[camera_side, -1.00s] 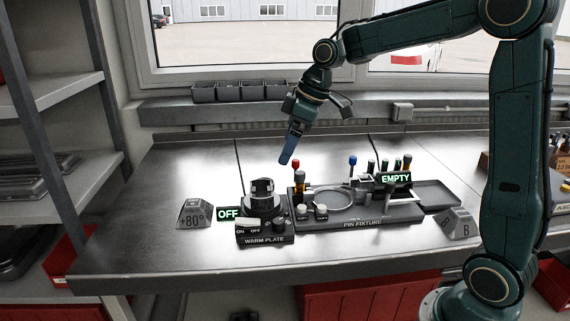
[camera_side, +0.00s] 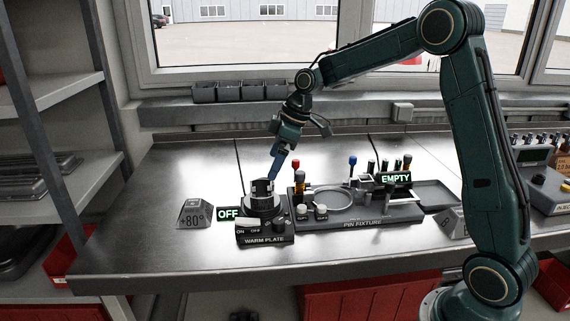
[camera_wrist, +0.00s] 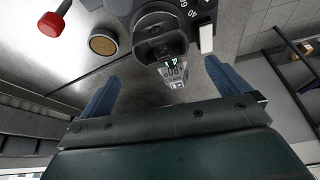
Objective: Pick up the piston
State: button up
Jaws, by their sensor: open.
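The piston (camera_side: 261,190) is a dark grey cylinder standing on the round top of the warm plate (camera_side: 264,239), whose sign reads OFF. In the wrist view the piston (camera_wrist: 160,42) is in the upper middle, beyond the fingertips. My gripper (camera_side: 273,177) is just above and beside the piston, tilted down toward it. In the wrist view my gripper (camera_wrist: 160,82) shows two blue fingers spread wide with nothing between them. Whether a finger touches the piston is hard to tell in the side view.
The pin fixture (camera_side: 362,223) with its ring, red and blue knobs and EMPTY sign (camera_side: 396,178) stands right of the plate. A +80° block (camera_side: 194,214) stands at left. A red knob (camera_wrist: 51,24) shows in the wrist view.

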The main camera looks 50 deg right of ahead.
aim_at(269, 188)
jog(key=shift+x, duration=2.65)
jog(key=shift+x, duration=2.6)
jog(key=c, duration=1.2)
jog(key=shift+r, duration=0.1)
notch_tip(269, 188, up, 20)
jog(key=shift+f, duration=0.1)
